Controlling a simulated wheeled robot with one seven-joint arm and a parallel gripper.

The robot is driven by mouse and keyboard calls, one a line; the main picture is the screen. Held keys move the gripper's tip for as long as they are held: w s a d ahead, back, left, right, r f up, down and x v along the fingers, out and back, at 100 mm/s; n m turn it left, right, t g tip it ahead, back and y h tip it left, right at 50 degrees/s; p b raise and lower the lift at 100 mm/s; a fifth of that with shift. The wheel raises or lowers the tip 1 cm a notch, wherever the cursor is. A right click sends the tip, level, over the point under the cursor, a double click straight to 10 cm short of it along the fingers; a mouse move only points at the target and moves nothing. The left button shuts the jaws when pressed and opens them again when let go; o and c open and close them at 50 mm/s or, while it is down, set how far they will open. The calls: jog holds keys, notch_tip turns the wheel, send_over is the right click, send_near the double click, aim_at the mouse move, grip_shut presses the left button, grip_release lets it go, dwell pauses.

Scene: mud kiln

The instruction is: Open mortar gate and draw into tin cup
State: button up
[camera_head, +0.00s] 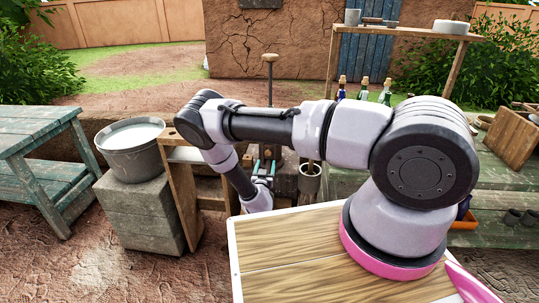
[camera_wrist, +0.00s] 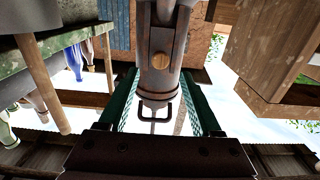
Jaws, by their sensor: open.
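My gripper (camera_head: 264,168) is open and reaches away from me at the middle of the head view, below a tall rod with a wooden knob (camera_head: 269,58). In the wrist view its teal fingers (camera_wrist: 160,88) stand on either side of a grey metal pipe-like part (camera_wrist: 161,50). This part has a brass screw and a small dark loop handle (camera_wrist: 154,112); whether it is the mortar gate I cannot tell. The fingers show no clear grip on it. A small light cup-like vessel (camera_head: 310,184) is right of my gripper, partly behind my arm. Whether it is the tin cup is unclear.
A large grey bucket (camera_head: 132,148) stands on a block to the left, beside a wooden frame (camera_head: 184,198). A green bench (camera_head: 35,140) is farther left. Several bottles (camera_head: 363,90) stand behind my arm. A grey mug (camera_head: 352,17) is on the upper shelf (camera_head: 410,32).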

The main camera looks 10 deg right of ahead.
aim_at(268, 155)
jog(key=x, duration=0.8)
jog(key=shift+w, duration=0.25)
